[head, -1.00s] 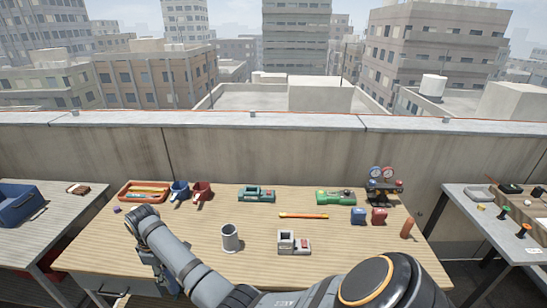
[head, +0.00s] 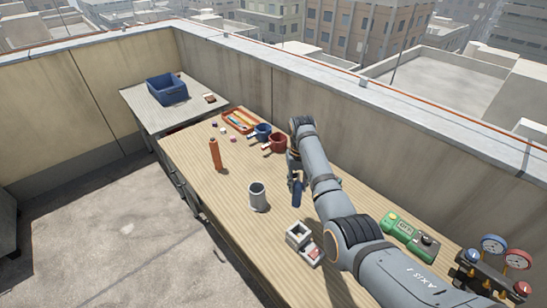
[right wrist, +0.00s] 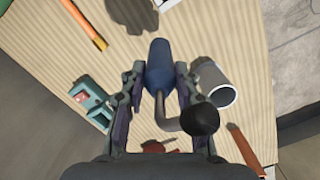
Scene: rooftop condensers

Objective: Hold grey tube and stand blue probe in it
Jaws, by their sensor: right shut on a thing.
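The grey tube (head: 258,198) stands upright and open at the top on the wooden table. It also shows right of the fingers in the right wrist view (right wrist: 214,84). My right gripper (head: 295,172) is shut on the blue probe (head: 297,194), to the right of the tube and apart from it in the head view. In the right wrist view, the probe's blue body (right wrist: 159,63) sits between the two fingertips (right wrist: 159,80). A bent grey rod with a black ball runs from it toward the palm. My left gripper is not in view.
An orange cylinder (head: 215,155) stands left of the tube. A pale square holder (head: 298,234) lies in front of it. Green devices (head: 410,235) and gauges (head: 494,244) are at right.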

